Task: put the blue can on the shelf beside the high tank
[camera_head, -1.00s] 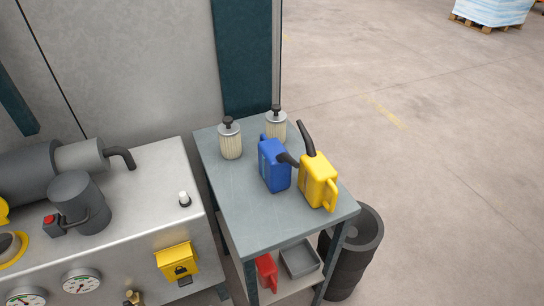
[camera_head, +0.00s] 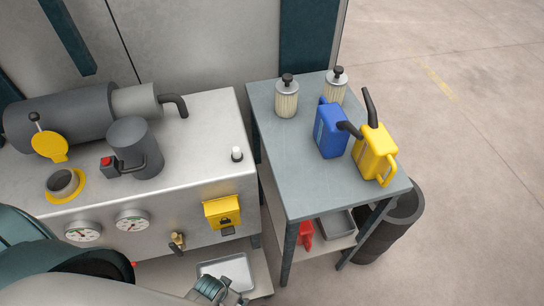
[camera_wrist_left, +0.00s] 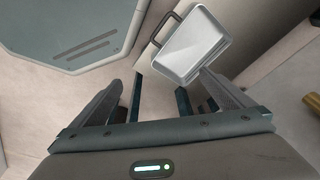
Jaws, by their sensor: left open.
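The blue can (camera_head: 331,131) stands upright on the grey side table, with its dark spout pointing right toward a yellow can (camera_head: 374,152). My left arm comes in at the lower left of the head view, with part of its gripper at the bottom edge. In the left wrist view my left gripper (camera_wrist_left: 165,101) is open, with nothing between its fingers. It is well away from the blue can, near a metal tray (camera_wrist_left: 190,45). I cannot pick out the high tank or its shelf with certainty. My right gripper is not in view.
Two filters (camera_head: 287,97) stand behind the cans on the side table (camera_head: 300,185). Its front left top is clear. A red can (camera_head: 305,235) is on its lower shelf. The machine bench (camera_head: 195,150) carries dark cylinders and an open filler (camera_head: 62,183). Black tyres (camera_head: 405,205) stand at right.

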